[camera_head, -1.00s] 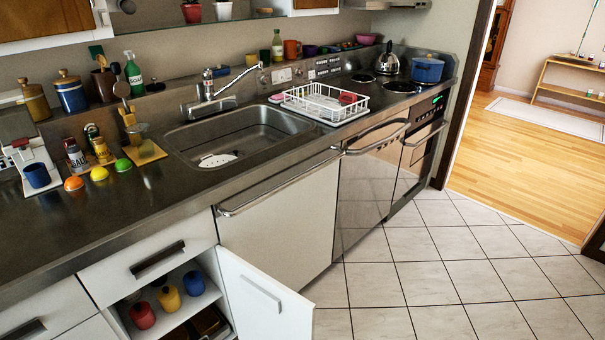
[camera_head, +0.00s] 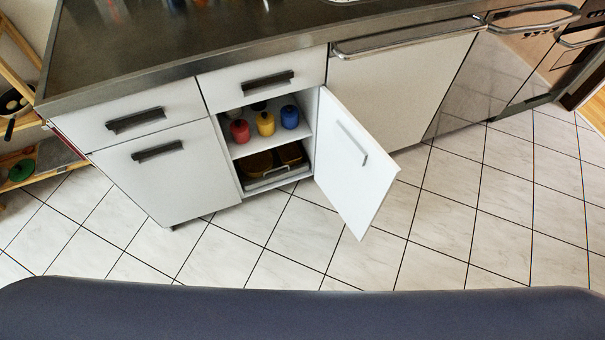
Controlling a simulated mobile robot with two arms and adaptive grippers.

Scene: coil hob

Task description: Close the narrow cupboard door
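The narrow cupboard door (camera_head: 352,165) is white and stands wide open. It is hinged on the right side of its opening and swings out over the floor. Inside the cupboard, a red jar (camera_head: 240,131), a yellow jar (camera_head: 265,124) and a blue jar (camera_head: 290,117) stand on the shelf (camera_head: 262,142). Brown items (camera_head: 273,160) sit in the lower compartment. Neither gripper is in view.
A closed drawer (camera_head: 262,81) is above the opening, and closed white fronts (camera_head: 157,165) are to its left. A white panel with a rail (camera_head: 405,90) is to the right. The tiled floor (camera_head: 270,245) is clear. Wooden shelves (camera_head: 30,165) stand at the far left.

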